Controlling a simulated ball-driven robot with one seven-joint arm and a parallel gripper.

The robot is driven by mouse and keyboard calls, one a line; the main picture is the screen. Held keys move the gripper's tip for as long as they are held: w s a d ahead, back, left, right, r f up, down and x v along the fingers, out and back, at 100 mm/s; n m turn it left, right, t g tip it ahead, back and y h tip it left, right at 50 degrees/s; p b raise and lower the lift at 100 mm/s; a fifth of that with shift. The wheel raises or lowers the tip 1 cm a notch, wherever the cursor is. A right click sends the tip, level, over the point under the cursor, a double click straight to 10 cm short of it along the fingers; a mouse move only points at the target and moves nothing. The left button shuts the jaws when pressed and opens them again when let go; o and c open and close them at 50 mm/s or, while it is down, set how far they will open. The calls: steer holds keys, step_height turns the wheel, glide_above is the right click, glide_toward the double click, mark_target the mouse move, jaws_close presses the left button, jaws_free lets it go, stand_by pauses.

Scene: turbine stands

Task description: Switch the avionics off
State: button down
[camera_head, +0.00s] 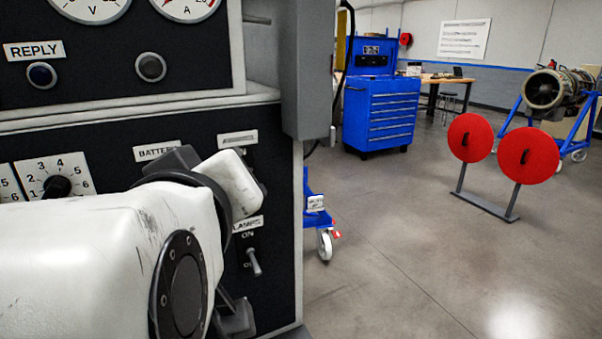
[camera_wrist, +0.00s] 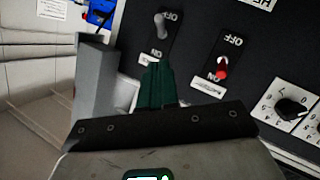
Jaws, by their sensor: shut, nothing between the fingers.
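In the wrist view, seen upside down, a grey toggle switch (camera_wrist: 160,25) stands on the black panel (camera_wrist: 195,25) between OFF and ON marks. The label beside it is partly covered and unreadable; its place beside the battery switch fits the avionics switch. Which way its lever leans is hard to tell. My gripper (camera_wrist: 157,66) is shut and empty, its dark green fingers just below this switch in the picture, near the ON end. Contact cannot be made out. In the head view my white arm hides this part of the panel, below a small label (camera_head: 238,140).
The red-tipped battery switch (camera_wrist: 222,68) sits close to the right of my fingers. The lamps switch (camera_head: 253,262) is lower on the panel. A rotary knob (camera_head: 57,187) is at left. A grey post (camera_head: 308,70) juts out beside the panel; open floor lies right.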

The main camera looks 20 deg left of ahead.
steer(key=s+d, duration=0.3)
steer(key=s, duration=0.4)
steer(key=shift+d+r, duration=0.1)
